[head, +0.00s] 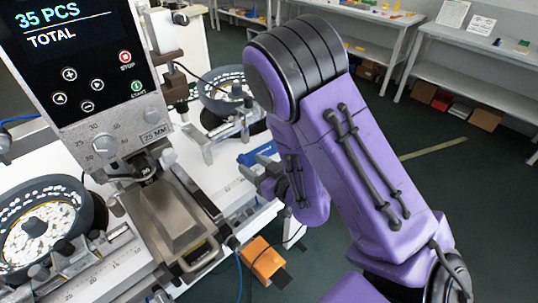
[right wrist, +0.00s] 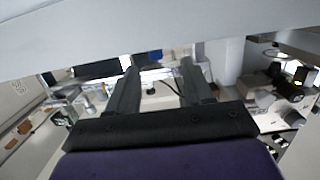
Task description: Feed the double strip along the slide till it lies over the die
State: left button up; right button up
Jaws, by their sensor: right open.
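The press machine (head: 85,60) stands at the left of the head view, its screen reading 35 PCS TOTAL. A grey metal block (head: 165,215) lies below its head, where the die would be; I cannot make out the die itself. A metal rail with a number scale (head: 104,280) runs at the lower left. I cannot pick out the double strip in either view. My right gripper (head: 262,178) is right of the machine, partly hidden by my arm. In the right wrist view its two dark fingers (right wrist: 160,72) are apart with nothing seen between them. My left gripper is out of view.
Round bowls of small white parts stand at the left (head: 40,235) and behind the machine (head: 228,96). A blue item (head: 257,152) lies near my right gripper. Shelved benches (head: 480,62) stand farther back beyond open floor.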

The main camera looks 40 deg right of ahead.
aim_at(245, 159)
jog(key=shift+w+f+b, duration=0.55)
jog(key=shift+w+b, duration=0.25)
jog(key=shift+b, duration=0.35)
jog(key=shift+w+r, duration=0.1)
jog(key=shift+w, duration=0.05)
jog(key=shift+w+b, duration=0.9)
jog(key=shift+b, duration=0.05)
jog(key=w+p, duration=0.1)
jog(key=w, duration=0.1)
jog(key=shift+w, duration=0.4)
jog(key=shift+w+f, duration=0.2)
jog(key=shift+w, duration=0.1)
jog(key=shift+s+r, duration=0.1)
jog(key=shift+s, duration=0.05)
jog(key=c, duration=0.4)
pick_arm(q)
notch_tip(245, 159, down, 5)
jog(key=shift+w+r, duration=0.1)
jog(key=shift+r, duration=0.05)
pick_arm(e)
grip_shut()
